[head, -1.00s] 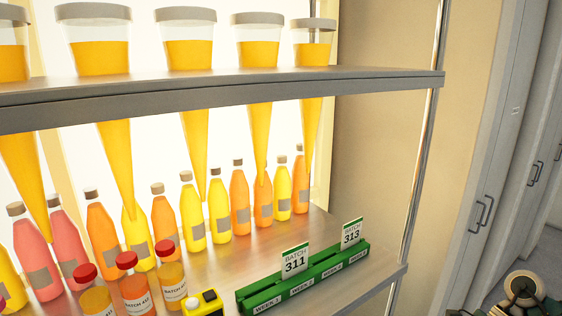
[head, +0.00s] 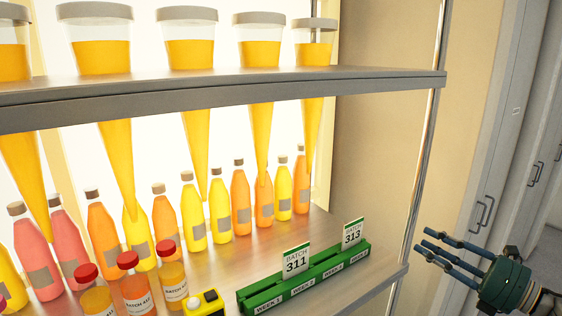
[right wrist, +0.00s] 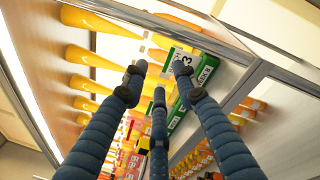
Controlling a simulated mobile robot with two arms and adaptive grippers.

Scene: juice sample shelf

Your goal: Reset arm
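My right gripper (head: 424,243) is at the right of the head view, outside the shelf's right post. Its three blue jointed fingers point left toward the shelf, spread apart and empty. In the right wrist view the same gripper (right wrist: 158,82) has nothing between its fingers, with the shelf beyond them. My left gripper is not in view. A green rack (head: 318,278) with cards "Batch 311" (head: 296,262) and "Batch 313" (head: 352,234) sits on the lower shelf, left of the right gripper and apart from it.
The lower shelf also holds several juice bottles (head: 241,209), red-capped sample jars (head: 173,281) and a yellow device (head: 205,302). Cone-bottomed juice containers (head: 190,55) hang through the upper shelf (head: 380,80). A metal post (head: 424,160) stands at the right. Grey cabinets (head: 500,150) are farther right.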

